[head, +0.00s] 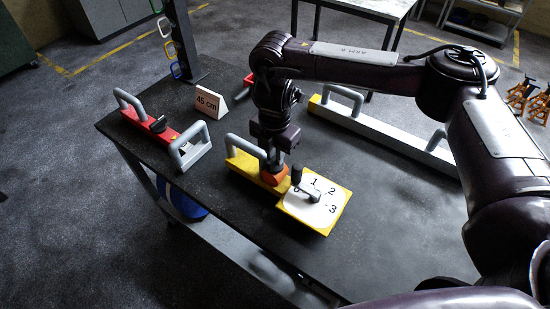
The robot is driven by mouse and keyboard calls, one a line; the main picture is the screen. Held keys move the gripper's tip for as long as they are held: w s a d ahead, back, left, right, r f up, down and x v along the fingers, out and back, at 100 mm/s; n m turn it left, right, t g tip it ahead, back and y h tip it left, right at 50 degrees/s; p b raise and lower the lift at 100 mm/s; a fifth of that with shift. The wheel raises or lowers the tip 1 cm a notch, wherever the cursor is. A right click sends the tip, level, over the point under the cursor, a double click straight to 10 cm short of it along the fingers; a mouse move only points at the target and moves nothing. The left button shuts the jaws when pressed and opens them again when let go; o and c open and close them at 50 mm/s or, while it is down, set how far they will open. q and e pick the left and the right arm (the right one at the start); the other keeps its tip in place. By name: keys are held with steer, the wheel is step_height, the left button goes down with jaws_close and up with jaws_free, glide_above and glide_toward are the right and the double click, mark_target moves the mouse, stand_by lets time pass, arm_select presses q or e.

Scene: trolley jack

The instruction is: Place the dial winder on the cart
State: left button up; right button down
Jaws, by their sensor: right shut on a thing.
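The dial winder (245,167) is a yellow bar with a grey handle, an orange round part and a white dial plate marked 0 to 3 with a grey crank. It is at or just above the dark top (390,236) of a bench or cart with a lower shelf; I cannot tell whether it touches. My right gripper (275,160) points down and is shut on the dial winder, by the handle's right end and above the orange part. The fingertips are partly hidden, so the exact grip point is unclear. My left gripper is not in view.
A red unit with grey handles (148,125) and a "45 cm" sign (208,102) stand at the left. A long grey bar with handles (385,136) lies behind my right arm. A post with coloured loops (181,40) rises at the back left. The front right top is clear.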

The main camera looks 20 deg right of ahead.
steer(key=shift+w+f, duration=0.1)
steer(key=shift+f, duration=0.85)
steer(key=c, duration=1.4)
jaws_free()
steer(key=shift+f, duration=0.1)
step_height(320, 180, up, 12)
